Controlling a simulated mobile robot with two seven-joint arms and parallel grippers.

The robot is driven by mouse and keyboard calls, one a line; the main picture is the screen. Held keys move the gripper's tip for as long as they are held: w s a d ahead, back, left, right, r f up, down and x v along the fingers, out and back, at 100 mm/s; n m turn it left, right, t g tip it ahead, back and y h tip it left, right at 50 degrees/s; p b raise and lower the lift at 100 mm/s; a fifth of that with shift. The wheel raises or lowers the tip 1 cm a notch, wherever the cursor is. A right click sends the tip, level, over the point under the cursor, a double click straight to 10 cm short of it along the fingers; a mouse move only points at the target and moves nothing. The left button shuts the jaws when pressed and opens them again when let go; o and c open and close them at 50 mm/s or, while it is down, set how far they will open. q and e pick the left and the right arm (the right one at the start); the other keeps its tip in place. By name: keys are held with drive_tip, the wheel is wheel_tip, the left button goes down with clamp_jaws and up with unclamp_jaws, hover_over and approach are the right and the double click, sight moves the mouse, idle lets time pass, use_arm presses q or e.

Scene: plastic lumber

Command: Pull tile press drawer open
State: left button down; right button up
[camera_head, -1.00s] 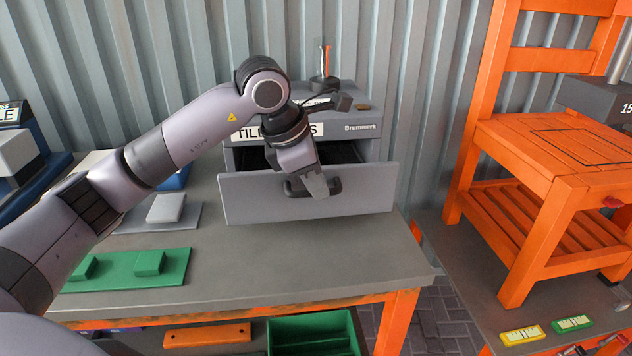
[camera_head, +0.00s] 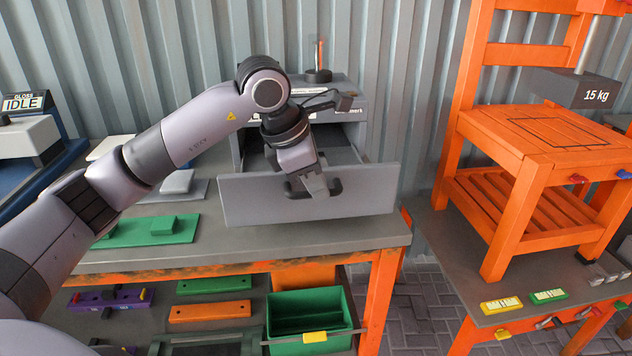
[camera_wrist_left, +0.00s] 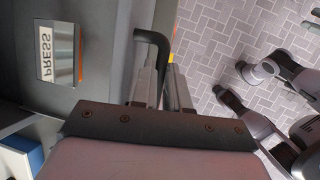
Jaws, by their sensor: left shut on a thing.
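The grey tile press (camera_head: 345,104) stands at the back of the bench against the corrugated wall. Its drawer (camera_head: 245,200) is well open, with the grey front panel out near the bench's front edge. A dark bar handle (camera_head: 333,187) sits in the middle of the panel. My left gripper (camera_head: 318,188) is shut on the handle. In the left wrist view the handle (camera_wrist_left: 153,38) runs down between the two fingers (camera_wrist_left: 163,88). My arm covers part of the press and its label. My right gripper is in neither view.
A green plate with blocks (camera_head: 150,230) and a grey plate (camera_head: 190,190) lie left of the drawer. A green bin (camera_head: 305,312) is on the shelf below. An orange chair (camera_head: 530,150) under a 15 kg weight (camera_head: 578,88) stands at right. Brick floor lies between.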

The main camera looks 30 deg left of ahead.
use_arm(q)
drive_tip(key=shift+s+d, duration=0.2)
drive_tip(key=shift+s, duration=0.1)
drive_tip(key=c, duration=1.1)
unclamp_jaws()
drive_tip(key=v, duration=0.7)
drive_tip(key=shift+r, duration=0.15)
